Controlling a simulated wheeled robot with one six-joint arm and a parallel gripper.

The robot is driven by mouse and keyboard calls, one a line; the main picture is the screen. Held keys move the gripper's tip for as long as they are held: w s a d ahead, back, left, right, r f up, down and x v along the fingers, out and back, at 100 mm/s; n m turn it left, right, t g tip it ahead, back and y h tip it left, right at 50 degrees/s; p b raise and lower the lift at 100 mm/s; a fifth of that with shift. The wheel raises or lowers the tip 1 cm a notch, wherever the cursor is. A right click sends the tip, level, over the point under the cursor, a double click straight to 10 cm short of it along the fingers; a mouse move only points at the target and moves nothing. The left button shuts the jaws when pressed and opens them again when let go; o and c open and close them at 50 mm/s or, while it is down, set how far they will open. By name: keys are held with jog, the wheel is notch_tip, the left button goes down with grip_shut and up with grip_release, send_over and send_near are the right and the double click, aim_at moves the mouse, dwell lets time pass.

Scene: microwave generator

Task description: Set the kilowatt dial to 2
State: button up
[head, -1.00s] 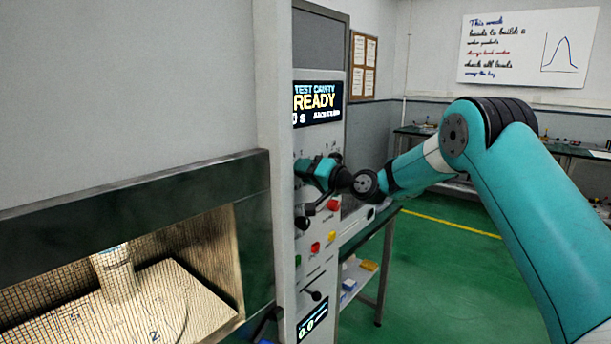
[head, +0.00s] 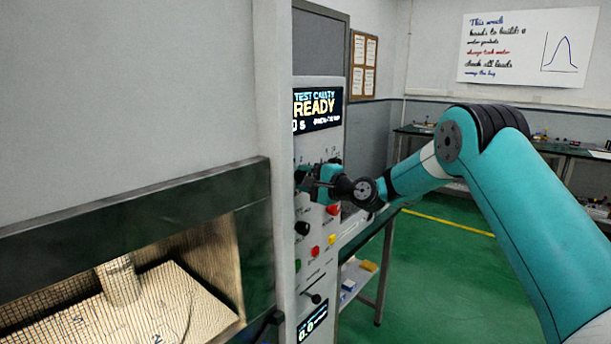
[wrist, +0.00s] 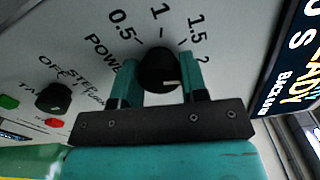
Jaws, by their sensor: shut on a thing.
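The display (head: 317,107) above reads READY. Another black knob (head: 302,228), a red button (head: 315,251) and a yellow button (head: 332,239) sit lower on the panel. The lit cavity (head: 200,255) is to the left, with a pale cylinder (head: 119,281) inside. Green floor is open to the right.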

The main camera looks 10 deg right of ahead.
jog(key=shift+m, duration=0.6)
jog(key=shift+f, duration=0.1)
jog(key=o, duration=0.9)
jog(key=shift+o, duration=0.2)
jog(key=b+v, duration=0.7)
jog(key=v, duration=1)
jog(key=shift+s, duration=0.25)
